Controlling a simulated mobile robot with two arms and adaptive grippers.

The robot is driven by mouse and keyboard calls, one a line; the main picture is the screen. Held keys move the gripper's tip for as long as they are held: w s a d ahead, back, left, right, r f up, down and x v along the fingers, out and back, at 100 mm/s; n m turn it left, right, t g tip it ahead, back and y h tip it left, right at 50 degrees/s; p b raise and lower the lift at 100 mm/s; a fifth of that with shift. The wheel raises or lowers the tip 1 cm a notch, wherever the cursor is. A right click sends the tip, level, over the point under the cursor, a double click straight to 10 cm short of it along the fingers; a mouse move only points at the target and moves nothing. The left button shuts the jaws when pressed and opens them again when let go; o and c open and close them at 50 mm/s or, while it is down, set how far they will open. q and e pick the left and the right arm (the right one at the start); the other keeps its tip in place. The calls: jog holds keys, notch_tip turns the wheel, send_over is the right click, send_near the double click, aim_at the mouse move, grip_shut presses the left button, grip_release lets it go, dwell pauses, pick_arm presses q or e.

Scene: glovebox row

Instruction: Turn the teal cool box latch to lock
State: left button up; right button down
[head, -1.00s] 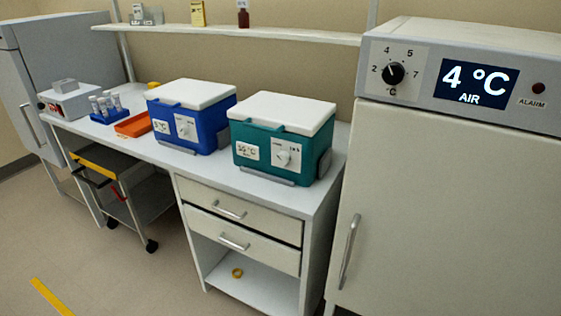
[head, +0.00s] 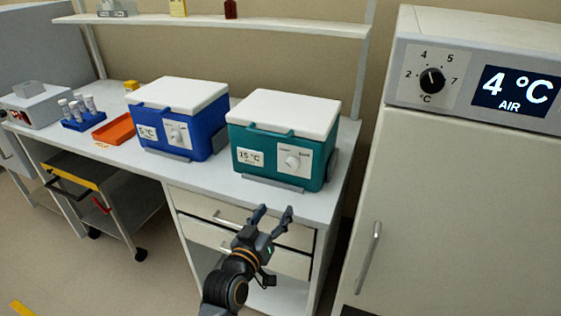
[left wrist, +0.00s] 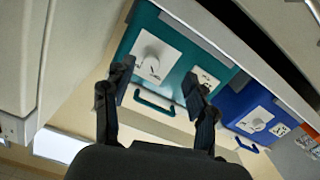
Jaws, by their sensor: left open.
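The teal cool box (head: 243,147) stands on the bench with its white lid shut and a 15 °C label on its front. Its latch (head: 293,162) is a white round knob on a square white plate, right of the label. My left gripper (head: 274,214) is open and empty, in front of the drawers, below and apart from the box. In the left wrist view, which is upside down, the latch (left wrist: 150,65) shows between the fingers, near one fingertip in the picture. The latch's exact setting is too small to read. My right gripper is not in view.
A blue cool box (head: 206,130) with a similar knob stands left of the teal one. An orange tray (head: 115,131) and a blue tube rack (head: 84,122) lie farther left. A tall fridge unit (head: 460,210) stands close on the right. A shelf (head: 250,24) runs above.

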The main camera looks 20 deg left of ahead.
aim_at(290, 167)
pick_arm(q)
jog(key=shift+t, duration=0.4)
jog(key=w+r, duration=0.1)
jog(key=w, duration=0.3)
jog(key=w+r+p, duration=0.1)
jog(key=w, duration=0.3)
jog(key=w+r, duration=0.2)
jog(key=w, duration=0.2)
jog(key=shift+w+a, duration=0.15)
jog(key=shift+w, duration=0.6)
jog(key=c, duration=1)
jog(key=shift+c, duration=0.7)
